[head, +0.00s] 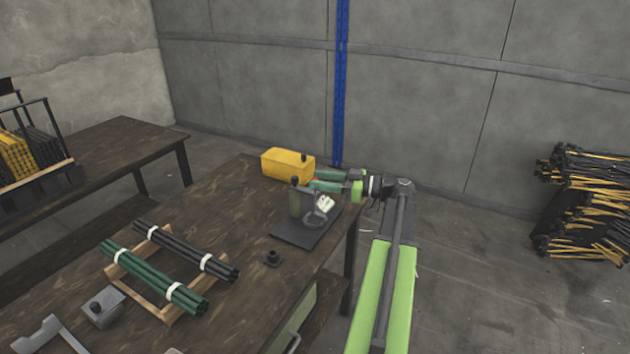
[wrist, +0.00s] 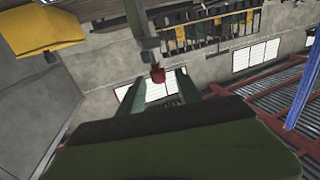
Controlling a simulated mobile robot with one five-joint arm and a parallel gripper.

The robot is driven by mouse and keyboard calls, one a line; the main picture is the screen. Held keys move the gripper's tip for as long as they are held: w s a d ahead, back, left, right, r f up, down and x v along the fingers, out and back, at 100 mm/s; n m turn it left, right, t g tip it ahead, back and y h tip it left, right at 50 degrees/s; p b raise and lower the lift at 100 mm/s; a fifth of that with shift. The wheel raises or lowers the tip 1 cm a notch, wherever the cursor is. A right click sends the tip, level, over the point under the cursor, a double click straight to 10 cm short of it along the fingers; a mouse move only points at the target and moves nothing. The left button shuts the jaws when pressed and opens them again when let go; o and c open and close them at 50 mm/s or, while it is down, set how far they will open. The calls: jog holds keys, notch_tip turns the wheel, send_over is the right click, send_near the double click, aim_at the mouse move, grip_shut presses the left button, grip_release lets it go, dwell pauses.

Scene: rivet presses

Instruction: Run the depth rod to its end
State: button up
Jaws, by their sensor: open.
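A small press stands on a dark base plate (head: 298,236) at the far end of the wooden table, with an olive upright body (head: 296,206) and a pale part (head: 325,203) on its side. In the wrist view a grey rod (wrist: 138,22) comes down from the top and has a red tip (wrist: 157,73). I take this for the depth rod. My gripper (head: 317,180), with green fingers, is open beside the press top. In the wrist view my gripper (wrist: 160,78) has the red tip between its fingertips in the picture. I cannot tell whether they touch it.
A yellow box (head: 286,163) sits on the table just behind the press. A wooden rack (head: 152,303) with green and black rod bundles is nearer.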

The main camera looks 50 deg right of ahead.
jog(key=v, duration=1.5)
jog(key=shift+s, duration=0.35)
jog(key=shift+d, duration=0.1)
